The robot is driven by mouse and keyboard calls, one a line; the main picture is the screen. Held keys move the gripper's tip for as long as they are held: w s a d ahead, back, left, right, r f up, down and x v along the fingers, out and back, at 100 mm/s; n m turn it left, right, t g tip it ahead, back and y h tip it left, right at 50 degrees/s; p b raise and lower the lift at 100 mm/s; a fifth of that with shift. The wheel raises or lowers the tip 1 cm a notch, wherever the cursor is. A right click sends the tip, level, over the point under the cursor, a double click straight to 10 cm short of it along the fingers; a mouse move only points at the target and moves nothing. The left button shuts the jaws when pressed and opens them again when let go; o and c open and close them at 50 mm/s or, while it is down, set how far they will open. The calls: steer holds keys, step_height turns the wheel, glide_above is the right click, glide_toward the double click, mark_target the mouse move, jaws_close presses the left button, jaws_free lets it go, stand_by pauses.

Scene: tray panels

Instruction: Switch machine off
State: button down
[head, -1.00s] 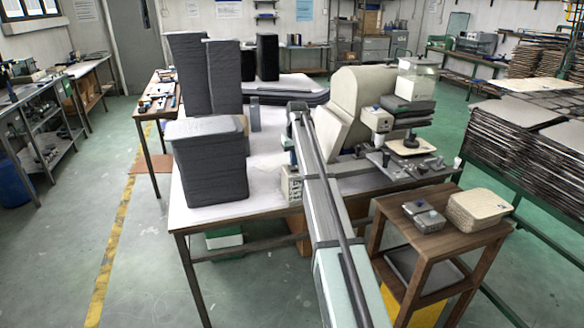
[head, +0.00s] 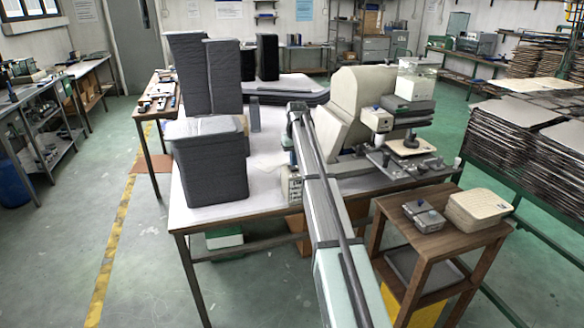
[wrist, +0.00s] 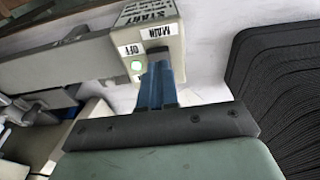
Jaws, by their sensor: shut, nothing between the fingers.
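The cream machine (head: 360,105) stands on the white-topped table behind my arm. Its small pale control box (head: 294,188) sits at the table's front edge, partly hidden by my arm. In the wrist view, the control box (wrist: 165,15) carries upside-down labels, among them START, MAIN and an OFF label (wrist: 132,49). A pale round button (wrist: 136,66) shows by the OFF label. My gripper (wrist: 160,68) has its blue fingers shut and empty, with the tips at the box face beside this button and by the MAIN label. Whether they touch the face cannot be told.
Dark grey stacks (head: 208,165) stand left of my arm on the table; one also fills the right of the wrist view (wrist: 280,95). A wooden stand (head: 440,225) with a small grey box and a beige box is at the right.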

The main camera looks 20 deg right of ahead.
mark_target(294, 170)
steer(key=shift+f, duration=0.75)
stand_by(0.6)
steer(key=shift+r, duration=3.5)
steer(key=s+a+f+g, duration=0.25)
steer(key=s+f, duration=0.75)
steer(key=f, duration=0.5)
steer(key=s+a+f+g, duration=0.1)
steer(key=s+a+f, duration=0.3)
steer(key=s+f, duration=0.8)
steer(key=s+a+f+g, duration=0.1)
steer(key=s+a+f, duration=0.2)
steer(key=s+f, duration=0.95)
steer(key=s+a+f+g, duration=0.1)
steer(key=s+f, duration=0.5)
steer(key=s, duration=0.6)
steer(key=s+a+f+g, duration=0.1)
steer(key=s+a+f, duration=0.1)
steer(key=s+f, duration=0.5)
steer(key=s+a+f+g, duration=0.2)
steer(key=s+f, duration=0.5)
steer(key=s, duration=0.9)
steer(key=shift+s+a, duration=0.2)
steer(key=shift+s, duration=0.1)
